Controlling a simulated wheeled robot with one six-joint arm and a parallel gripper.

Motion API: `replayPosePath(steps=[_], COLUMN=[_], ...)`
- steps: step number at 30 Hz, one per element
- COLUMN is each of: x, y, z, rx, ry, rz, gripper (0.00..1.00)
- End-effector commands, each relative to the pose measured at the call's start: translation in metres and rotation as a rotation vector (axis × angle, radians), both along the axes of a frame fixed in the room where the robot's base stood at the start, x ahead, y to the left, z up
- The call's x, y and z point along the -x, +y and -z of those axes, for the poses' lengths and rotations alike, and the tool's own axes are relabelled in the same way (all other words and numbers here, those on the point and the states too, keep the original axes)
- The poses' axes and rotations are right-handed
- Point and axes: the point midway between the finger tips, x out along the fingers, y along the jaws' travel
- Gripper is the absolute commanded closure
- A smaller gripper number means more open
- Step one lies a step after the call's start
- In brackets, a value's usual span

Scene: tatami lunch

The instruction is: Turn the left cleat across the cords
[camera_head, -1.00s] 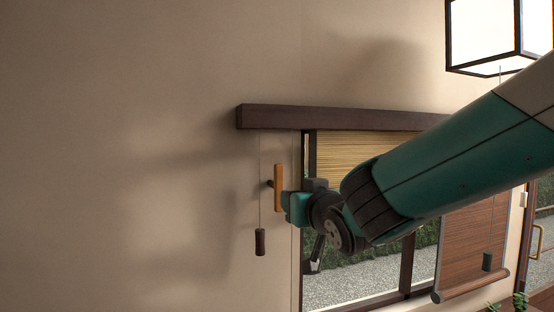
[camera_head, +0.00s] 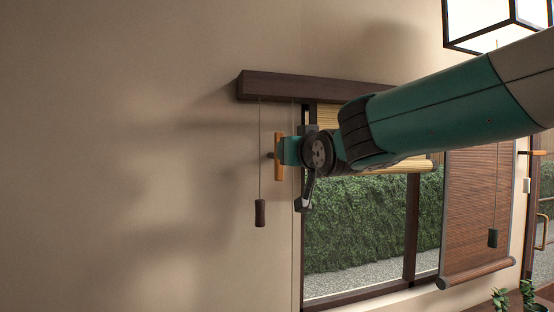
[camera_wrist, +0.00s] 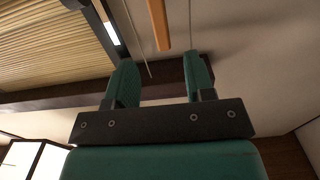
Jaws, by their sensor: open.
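The left cleat (camera_head: 279,158) is an orange-brown wooden bar on a dark stub at the wall, left of the window. It stands upright, in line with the cords. A thin cord (camera_head: 260,150) hangs just left of it, ending in a dark pull (camera_head: 260,213). Another thin cord (camera_head: 293,240) runs down to its right. My gripper (camera_head: 284,151) is at the cleat, its fingers partly hidden. In the wrist view the two green fingers (camera_wrist: 161,72) are apart. The cleat's end (camera_wrist: 158,25) shows in line with the gap between them. I cannot tell whether they touch it.
A dark headrail (camera_head: 330,91) runs above the window, with a rolled-up yellow blind (camera_head: 410,165) under it. A brown blind (camera_head: 475,205) hangs lower at right with its own pull (camera_head: 492,238). A lantern (camera_head: 490,22) hangs at upper right. The wall at left is bare.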

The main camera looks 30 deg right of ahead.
Motion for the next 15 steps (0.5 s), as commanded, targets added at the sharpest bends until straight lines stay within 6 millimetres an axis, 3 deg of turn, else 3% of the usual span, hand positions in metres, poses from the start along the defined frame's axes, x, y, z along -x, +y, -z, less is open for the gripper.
replayPosePath(steps=[9, 15], x=[-0.068, -0.102], y=[-0.02, -0.03], z=[-0.006, -0.006], rx=[-0.001, -0.002], ry=[0.004, 0.002], rz=[0.001, 0.001], gripper=[0.51, 0.51])
